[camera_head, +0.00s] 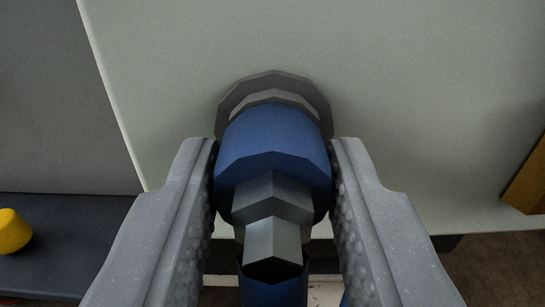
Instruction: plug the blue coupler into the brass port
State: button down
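The blue coupler (273,148) is in the middle of the view, with a grey hexagonal stub (272,198) on its near end and a blue part below it. My gripper (273,160) has one finger on each side of the coupler, apparently touching, and is shut on it. Just beyond the coupler is a dark grey faceted ring (272,80) against a pale panel. The coupler covers the ring's middle, so I cannot tell whether they are joined. The ring does not look brass, and I cannot make out a clear brass port.
The pale grey-green panel (420,80) fills most of the view. A yellow knob (13,232) sits on a dark ledge (75,225) at the left. An ochre block (528,185) shows at the right edge. Brown floor (505,265) shows at lower right.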

aim_at(275, 267)
jog(key=shift+s, duration=0.15)
jog(key=shift+s+d, duration=0.15)
jog(key=shift+s, duration=1.3)
jog(key=shift+s+d, duration=0.15)
jog(key=shift+s, duration=1.25)
